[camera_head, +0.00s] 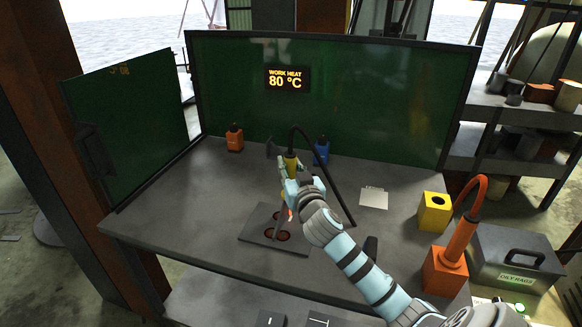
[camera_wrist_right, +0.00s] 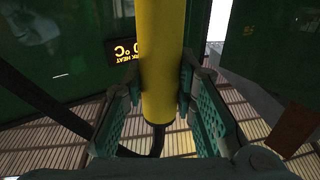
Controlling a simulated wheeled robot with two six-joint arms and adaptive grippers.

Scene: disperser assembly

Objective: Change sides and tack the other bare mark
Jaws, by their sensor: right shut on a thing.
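My right gripper (camera_head: 283,183) is shut on the yellow handle of a torch (camera_head: 291,161) above the bench. In the right wrist view the yellow handle (camera_wrist_right: 160,65) stands between the green finger pads. A black cable (camera_head: 318,172) loops from the torch. Below the gripper, a dark grey work plate (camera_head: 254,238) lies on the bench with dark, red-rimmed round marks (camera_head: 269,235). The torch's lower end points down at the plate, with a small orange-pink spot near it; whether it touches is unclear. My left gripper is not in view.
A green screen with a "WORK HEAT 80 °C" display (camera_head: 288,79) stands behind the bench (camera_head: 180,200). Orange (camera_head: 235,139) and blue (camera_head: 321,151) bottles stand at the back. A yellow block (camera_head: 434,212), an orange holder (camera_head: 444,271) and an oily-rags box (camera_head: 517,258) stand right.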

